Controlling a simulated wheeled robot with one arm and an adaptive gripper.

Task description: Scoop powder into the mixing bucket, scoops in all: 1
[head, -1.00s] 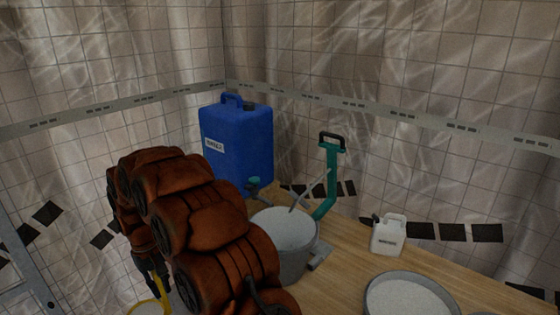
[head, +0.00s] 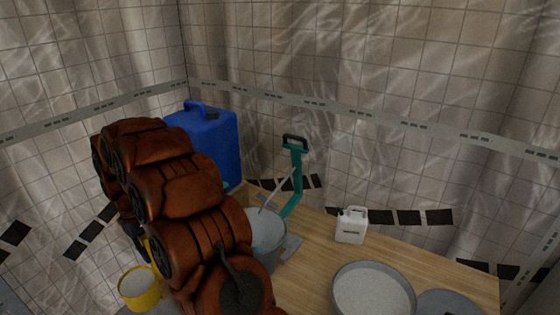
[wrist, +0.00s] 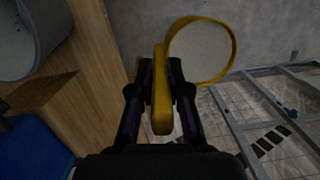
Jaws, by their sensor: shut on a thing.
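My gripper (wrist: 160,82) is shut on the upright yellow handle of the scoop (wrist: 161,112). The round yellow cup of the scoop shows in the head view (head: 141,300), left of my arm and off the worktop. Its inside looks pale and grainy, like powder nearly to the rim. The grey mixing bucket (head: 274,256) stands on the worktop, partly hidden by my arm; it also shows at the upper left of the wrist view (wrist: 57,58). A grey tub of white powder (head: 372,264) stands at the front right. My gripper is hidden in the head view.
A teal mixer stand (head: 296,178) with a rod reaching into the bucket rises behind it. A blue canister (head: 215,143) and a small white jug (head: 351,226) stand on the wooden worktop (head: 310,262). A grey round lid or dish (head: 450,303) is at front right. A metal frame (wrist: 262,100) stands near the scoop.

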